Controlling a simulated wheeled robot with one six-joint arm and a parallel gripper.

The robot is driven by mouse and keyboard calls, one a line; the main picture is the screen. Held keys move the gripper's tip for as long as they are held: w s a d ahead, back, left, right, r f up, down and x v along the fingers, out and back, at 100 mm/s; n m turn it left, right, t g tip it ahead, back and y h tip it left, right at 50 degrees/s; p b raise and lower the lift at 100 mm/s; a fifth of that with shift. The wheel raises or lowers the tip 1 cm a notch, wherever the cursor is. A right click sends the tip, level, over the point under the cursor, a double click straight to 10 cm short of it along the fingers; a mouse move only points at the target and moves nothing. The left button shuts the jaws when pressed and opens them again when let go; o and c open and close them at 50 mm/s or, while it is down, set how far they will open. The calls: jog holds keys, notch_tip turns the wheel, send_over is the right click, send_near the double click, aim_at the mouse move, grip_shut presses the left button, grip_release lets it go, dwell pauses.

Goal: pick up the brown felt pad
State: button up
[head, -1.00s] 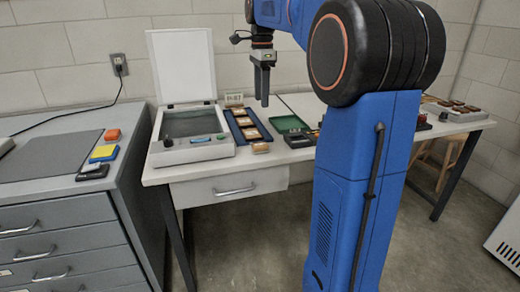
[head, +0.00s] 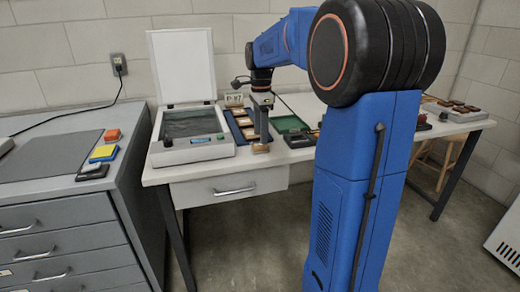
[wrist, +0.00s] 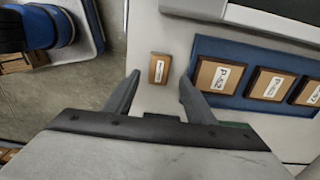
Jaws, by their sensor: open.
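A small brown block with a white label, which I take for the brown felt pad (wrist: 159,69), lies on the white table near its front edge. In the head view the pad (head: 261,148) is just below my gripper (head: 262,137). In the wrist view my gripper (wrist: 158,82) is open and empty, pointing down, with one fingertip to each side of the pad's near end. The pad appears a little beyond the fingertips, and I see no contact. How far the tips are above the table is hard to tell.
A blue tray (wrist: 225,112) with several labelled brown tiles lies close to the right finger. A grey case (head: 160,154) with its white lid up stands left of it. A green tray (head: 290,122) lies to the right. Bare table surrounds the pad; the front edge is near.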

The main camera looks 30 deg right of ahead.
aim_at(260, 145)
jog(key=shift+a+f, duration=0.15)
jog(key=shift+f, duration=1.8)
jog(key=c, duration=1.2)
jog(key=shift+r, duration=0.1)
notch_tip(260, 145, up, 10)
jog(key=shift+f, duration=0.1)
